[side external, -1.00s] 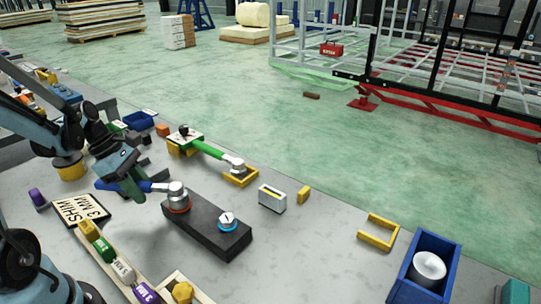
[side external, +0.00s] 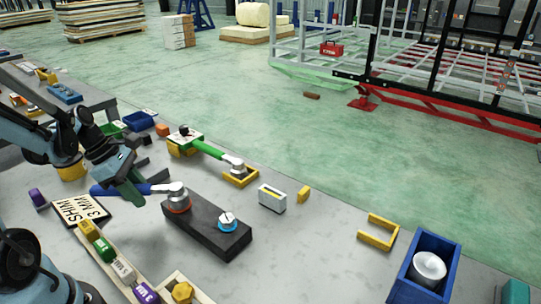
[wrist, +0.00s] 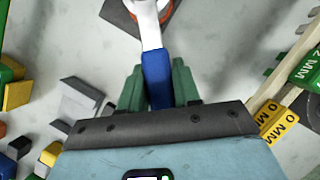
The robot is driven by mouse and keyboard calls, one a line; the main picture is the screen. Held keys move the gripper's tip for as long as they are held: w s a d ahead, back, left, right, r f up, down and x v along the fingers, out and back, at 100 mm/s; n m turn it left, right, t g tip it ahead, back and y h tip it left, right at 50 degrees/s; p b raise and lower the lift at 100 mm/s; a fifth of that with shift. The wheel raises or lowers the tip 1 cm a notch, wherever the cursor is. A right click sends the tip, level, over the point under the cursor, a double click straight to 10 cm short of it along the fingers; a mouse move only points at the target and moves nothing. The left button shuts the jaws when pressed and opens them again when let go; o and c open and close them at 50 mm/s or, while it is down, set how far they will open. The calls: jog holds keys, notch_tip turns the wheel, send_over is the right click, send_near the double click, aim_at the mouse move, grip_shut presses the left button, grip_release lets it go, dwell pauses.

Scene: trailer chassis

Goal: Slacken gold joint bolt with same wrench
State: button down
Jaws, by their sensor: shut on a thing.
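A blue-handled wrench (side external: 165,187) has its silver head over the red-ringed bolt position (side external: 179,206) at the left end of a dark block (side external: 210,232). My gripper (side external: 135,188) is shut on the blue handle, which also shows between the green fingers of my gripper (wrist: 158,88) in the wrist view. The wrench head hides the bolt under it, so I cannot see whether that is gold. A second joint with a blue ring (side external: 228,222) and a white top sits at the right end of the block. A green-handled wrench (side external: 208,149) lies behind, its head in a yellow holder (side external: 240,177).
A "SHIM 3 MM" plate (side external: 82,210) lies left of the block. A wooden rack (side external: 105,262) of coloured shim blocks runs along the front. A silver box (side external: 272,198), a yellow bracket (side external: 378,232) and a blue bin (side external: 425,270) stand to the right.

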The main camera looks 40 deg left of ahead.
jog(key=shift+s+d+n, duration=0.1)
jog(key=shift+n, duration=0.2)
jog(key=shift+s+d+n+t+y, duration=0.3)
jog(key=shift+s+d+n, duration=0.2)
jog(key=shift+n, duration=0.3)
jog(key=shift+d, duration=0.1)
jog(key=shift+s+d+n+y, duration=0.35)
jog(key=shift+d+n, duration=0.15)
jog(key=shift+n, duration=0.4)
jog(key=shift+d, duration=0.1)
jog(key=shift+s+d+n+t+y, duration=0.35)
jog(key=shift+d+n, duration=0.2)
jog(key=shift+n, duration=0.45)
jog(key=shift+d, duration=0.1)
